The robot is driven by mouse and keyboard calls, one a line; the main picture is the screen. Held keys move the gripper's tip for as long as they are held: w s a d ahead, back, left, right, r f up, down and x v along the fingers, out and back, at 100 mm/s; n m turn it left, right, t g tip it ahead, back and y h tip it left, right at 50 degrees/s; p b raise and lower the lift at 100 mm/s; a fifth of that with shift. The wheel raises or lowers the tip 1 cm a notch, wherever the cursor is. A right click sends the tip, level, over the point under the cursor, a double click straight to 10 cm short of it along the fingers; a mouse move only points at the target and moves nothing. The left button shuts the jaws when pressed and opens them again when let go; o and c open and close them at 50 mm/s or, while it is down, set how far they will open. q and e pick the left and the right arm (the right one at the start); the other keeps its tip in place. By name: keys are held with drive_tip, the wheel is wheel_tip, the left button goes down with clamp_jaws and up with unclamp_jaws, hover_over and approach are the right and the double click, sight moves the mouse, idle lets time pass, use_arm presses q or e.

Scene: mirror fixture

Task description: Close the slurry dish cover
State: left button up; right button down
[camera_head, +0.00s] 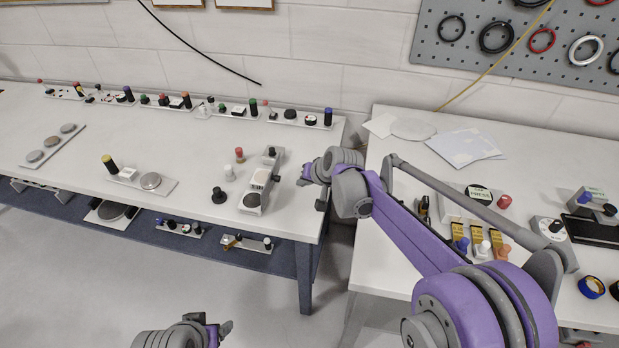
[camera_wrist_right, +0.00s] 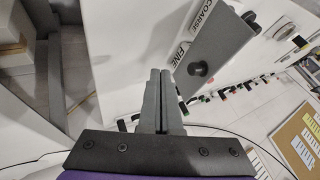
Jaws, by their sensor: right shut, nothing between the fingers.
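I cannot pick out a slurry dish cover with certainty. A grey fixture (camera_head: 252,202) with a pale label and dark knobs stands near the right end of the left bench. In the right wrist view a grey panel (camera_wrist_right: 215,42) lettered COARSE and FINE carries a black knob (camera_wrist_right: 199,69). My right gripper (camera_head: 303,181) is beside the grey fixture, to its right. In the wrist view its fingers (camera_wrist_right: 160,74) are together and empty, with the panel just beyond. My left gripper (camera_head: 226,328) is low at the bottom edge, away from the bench; its jaws are unclear.
A plate with a round metal disc (camera_head: 151,181) and a yellow-topped knob lies left of the fixture. A black knob (camera_head: 218,195) and a white peg (camera_head: 229,173) stand beside it. The right bench (camera_head: 385,200) holds papers and several devices. A gap separates the benches.

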drive_tip(key=shift+x, duration=1.1)
drive_tip(key=shift+w+a+r, duration=0.1)
drive_tip(key=shift+w+a, duration=0.1)
drive_tip(key=shift+a, duration=0.4)
drive_tip(key=shift+w+a+r, duration=0.1)
drive_tip(key=shift+w+a, duration=0.05)
drive_tip(key=shift+a, duration=0.5)
drive_tip(key=shift+w+a+p, duration=0.2)
drive_tip(key=shift+a+p, duration=0.1)
drive_tip(key=shift+a, duration=0.35)
drive_tip(key=shift+r, duration=0.1)
